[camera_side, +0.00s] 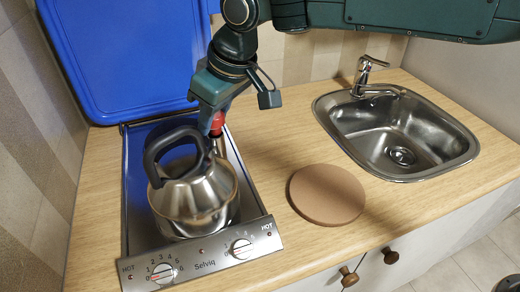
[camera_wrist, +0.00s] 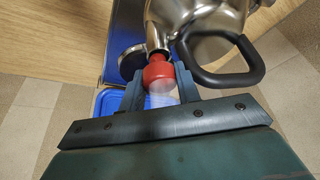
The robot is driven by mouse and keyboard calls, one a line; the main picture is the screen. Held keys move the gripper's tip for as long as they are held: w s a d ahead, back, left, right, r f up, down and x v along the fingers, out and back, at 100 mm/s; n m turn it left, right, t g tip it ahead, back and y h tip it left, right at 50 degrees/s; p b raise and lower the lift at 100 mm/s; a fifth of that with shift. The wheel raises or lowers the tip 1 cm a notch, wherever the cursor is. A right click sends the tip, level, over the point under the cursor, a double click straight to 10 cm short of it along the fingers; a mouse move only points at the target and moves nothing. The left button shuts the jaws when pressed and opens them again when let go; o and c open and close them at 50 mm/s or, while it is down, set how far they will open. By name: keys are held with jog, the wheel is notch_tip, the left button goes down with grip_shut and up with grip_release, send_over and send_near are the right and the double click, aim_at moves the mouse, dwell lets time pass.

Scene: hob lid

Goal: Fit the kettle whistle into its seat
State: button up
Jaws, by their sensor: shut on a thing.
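The steel kettle (camera_side: 196,198) stands on the hob, with its black handle (camera_side: 157,166) arching over it. It also shows in the wrist view (camera_wrist: 222,22). The red whistle (camera_wrist: 158,71) is between the two fingers of my gripper (camera_wrist: 166,84), which is shut on it. In the wrist view the whistle is at the mouth of the kettle's spout (camera_wrist: 156,38). I cannot tell whether it is seated or only touching. In the side view the whistle (camera_side: 217,122) shows as a red spot below my gripper (camera_side: 215,128), behind the kettle.
The blue hob lid (camera_side: 125,60) stands raised behind the hob. The hob's front panel (camera_side: 203,255) has two knobs. A round brown board (camera_side: 327,194) lies on the wooden counter right of the hob. A steel sink (camera_side: 400,135) with a tap (camera_side: 368,75) is at the far right.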

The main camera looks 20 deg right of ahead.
jog(key=shift+f, duration=0.2)
jog(key=o, duration=1)
jog(key=shift+s+a+f, duration=0.1)
jog(key=shift+r, duration=0.25)
jog(key=shift+s+d+r, duration=0.1)
jog(key=shift+d+r, duration=0.1)
jog(key=shift+r, duration=0.4)
jog(key=v, duration=1.2)
jog(key=shift+r, duration=0.1)
jog(key=shift+d, duration=0.15)
